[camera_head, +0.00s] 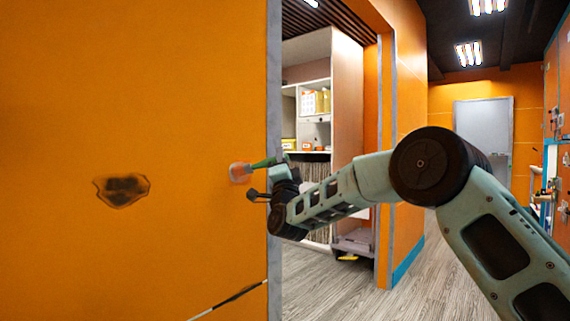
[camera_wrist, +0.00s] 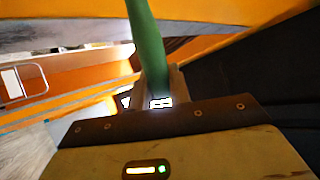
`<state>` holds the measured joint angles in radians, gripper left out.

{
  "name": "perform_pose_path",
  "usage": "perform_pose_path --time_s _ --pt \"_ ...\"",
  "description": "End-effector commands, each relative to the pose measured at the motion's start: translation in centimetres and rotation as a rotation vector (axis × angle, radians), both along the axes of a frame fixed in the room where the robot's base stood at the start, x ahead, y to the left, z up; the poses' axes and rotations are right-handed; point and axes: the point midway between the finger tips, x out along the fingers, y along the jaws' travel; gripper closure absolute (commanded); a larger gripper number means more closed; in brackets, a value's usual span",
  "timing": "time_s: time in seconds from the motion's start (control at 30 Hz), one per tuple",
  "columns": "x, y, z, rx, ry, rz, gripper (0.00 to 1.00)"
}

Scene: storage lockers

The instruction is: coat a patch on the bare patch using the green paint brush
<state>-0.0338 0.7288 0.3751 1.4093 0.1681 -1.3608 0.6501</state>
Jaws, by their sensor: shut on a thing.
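The green paint brush (camera_head: 264,163) is in my gripper (camera_head: 283,168), its handle pointing left toward the orange wall. In the wrist view, the green handle (camera_wrist: 147,45) rises from between the jaws of my gripper (camera_wrist: 157,85), which is shut on it. The brush's far end lies at a small pale, whitish-pink patch (camera_head: 239,173) on the wall. I cannot tell whether it touches, or how much of the pale area is brush head. A dark brown, irregular patch with a ragged edge (camera_head: 123,189) shows farther left on the wall.
The orange wall (camera_head: 120,80) ends at a grey vertical edge (camera_head: 274,80) close to my gripper. Beyond it is an opening with a white shelf unit (camera_head: 345,95). A corridor with wooden floor (camera_head: 430,265) runs back to a grey door (camera_head: 484,125), with orange lockers at right.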

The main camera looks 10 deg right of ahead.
Motion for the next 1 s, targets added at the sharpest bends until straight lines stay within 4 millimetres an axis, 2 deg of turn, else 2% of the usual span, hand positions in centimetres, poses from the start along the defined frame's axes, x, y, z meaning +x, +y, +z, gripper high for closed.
perform_pose_path --time_s 0.4,0.7,1.0 --pt "-1.8 2.4 -0.1 0.001 -0.001 0.002 1.0" --pt "-1.8 2.4 1.5 0.0 -0.002 0.001 1.0" --pt "-1.4 1.9 1.5 0.001 0.0 -0.001 1.0"
